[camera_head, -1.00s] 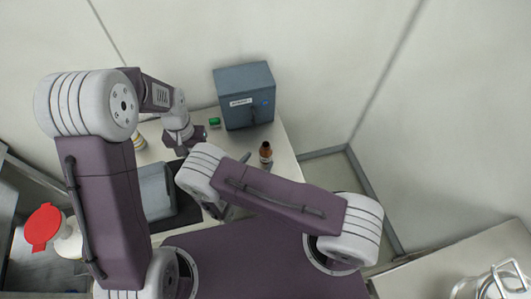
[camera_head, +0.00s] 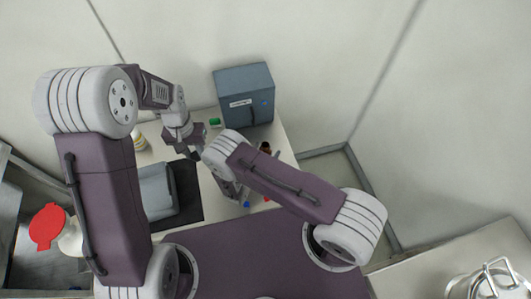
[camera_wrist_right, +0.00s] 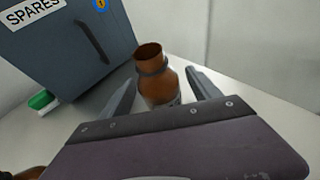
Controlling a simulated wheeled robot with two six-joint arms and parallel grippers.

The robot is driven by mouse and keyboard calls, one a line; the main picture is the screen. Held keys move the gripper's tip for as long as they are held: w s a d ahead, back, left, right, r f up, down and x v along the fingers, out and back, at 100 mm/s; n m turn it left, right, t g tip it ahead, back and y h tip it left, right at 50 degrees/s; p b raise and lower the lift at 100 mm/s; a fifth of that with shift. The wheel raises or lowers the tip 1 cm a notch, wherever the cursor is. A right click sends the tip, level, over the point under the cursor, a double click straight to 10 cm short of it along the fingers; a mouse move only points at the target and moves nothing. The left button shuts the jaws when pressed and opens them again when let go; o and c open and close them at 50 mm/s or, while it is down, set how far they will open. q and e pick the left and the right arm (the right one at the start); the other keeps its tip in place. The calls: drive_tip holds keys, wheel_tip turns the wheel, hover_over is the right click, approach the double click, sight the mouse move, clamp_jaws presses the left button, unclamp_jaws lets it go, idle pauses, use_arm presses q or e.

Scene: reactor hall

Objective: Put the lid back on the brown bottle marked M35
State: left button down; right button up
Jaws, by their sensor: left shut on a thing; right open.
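The brown bottle (camera_head: 265,147) stands upright on the white table, partly covered by my right arm in the head view. In the right wrist view the brown bottle (camera_wrist_right: 160,78) has an open neck with no lid on it; no M35 mark is readable. My right gripper (camera_wrist_right: 163,86) is open, with one finger on each side of the bottle; I cannot tell whether they touch it. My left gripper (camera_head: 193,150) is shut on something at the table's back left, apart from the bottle. What it holds is too small and hidden to make out; no lid is clearly visible.
A blue-grey box (camera_head: 243,95) marked SPARES stands behind the bottle, with a green item (camera_head: 214,122) left of it. A grey case (camera_head: 158,190) sits at left. Small blue (camera_head: 246,204) and red (camera_head: 267,199) items lie near the front edge.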

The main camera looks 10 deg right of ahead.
sight(264, 147)
use_arm(q)
drive_tip(key=shift+a, duration=0.1)
use_arm(e)
drive_tip(key=shift+a, duration=0.1)
drive_tip(key=shift+c, duration=0.3)
clamp_jaws()
drive_tip(key=shift+r, duration=0.1)
